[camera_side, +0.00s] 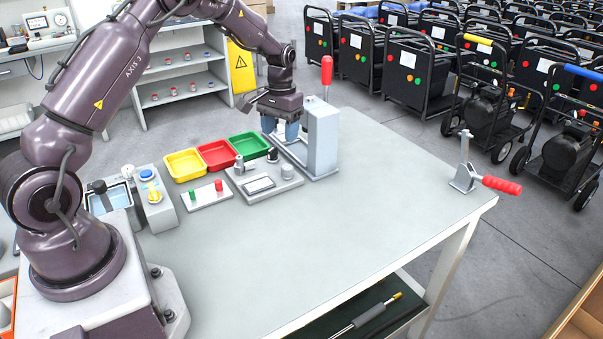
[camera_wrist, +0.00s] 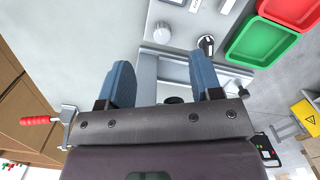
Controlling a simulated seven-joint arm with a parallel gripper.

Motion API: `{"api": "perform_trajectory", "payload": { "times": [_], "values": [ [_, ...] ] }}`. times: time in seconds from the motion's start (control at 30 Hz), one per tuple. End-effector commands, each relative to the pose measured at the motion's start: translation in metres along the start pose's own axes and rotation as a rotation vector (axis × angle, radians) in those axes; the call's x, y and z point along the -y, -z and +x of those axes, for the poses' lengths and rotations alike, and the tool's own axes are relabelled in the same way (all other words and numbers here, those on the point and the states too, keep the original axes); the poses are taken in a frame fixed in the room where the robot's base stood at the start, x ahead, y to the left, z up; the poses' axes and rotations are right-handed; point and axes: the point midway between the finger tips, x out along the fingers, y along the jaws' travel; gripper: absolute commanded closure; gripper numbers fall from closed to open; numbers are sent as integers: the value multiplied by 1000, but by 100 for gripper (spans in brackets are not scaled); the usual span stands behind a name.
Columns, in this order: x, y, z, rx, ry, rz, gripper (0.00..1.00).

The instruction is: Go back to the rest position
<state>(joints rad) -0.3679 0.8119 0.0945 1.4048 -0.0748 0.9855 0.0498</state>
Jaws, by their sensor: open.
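My gripper (camera_side: 281,128) is at the far side of the table, just left of the grey press stand with the red-handled lever (camera_side: 322,140). Its two blue fingers stand apart in the wrist view (camera_wrist: 163,85), with nothing held between them. Between and below the fingers the wrist view shows part of a grey fixture with a dark round spot (camera_wrist: 173,99). In the side view the fingers hide part of that fixture. My arm reaches over from the left.
Yellow (camera_side: 185,165), red (camera_side: 216,154) and green (camera_side: 248,146) trays sit left of the gripper. A grey device with a display and knobs (camera_side: 262,184) lies in front. A red-handled clamp (camera_side: 465,178) stands at the right corner. The table's front middle is clear.

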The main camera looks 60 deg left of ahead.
Motion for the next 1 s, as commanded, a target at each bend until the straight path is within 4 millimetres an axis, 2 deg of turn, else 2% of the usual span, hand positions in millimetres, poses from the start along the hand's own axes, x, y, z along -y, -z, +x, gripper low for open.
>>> {"api": "perform_trajectory", "payload": {
  "times": [0.27,0.5,0.63,0.8,0.9,1.0],
  "values": [
    [-31,-77,-67,-38,-12,62,41],
    [-59,-162,-124,-144,-26,163,41],
    [-68,-208,-144,-216,-34,224,41],
    [-74,-264,-158,-324,-50,306,41],
    [-76,-289,-163,-389,-61,349,41],
    [-77,-305,-169,-452,-74,383,41]
  ]
}}
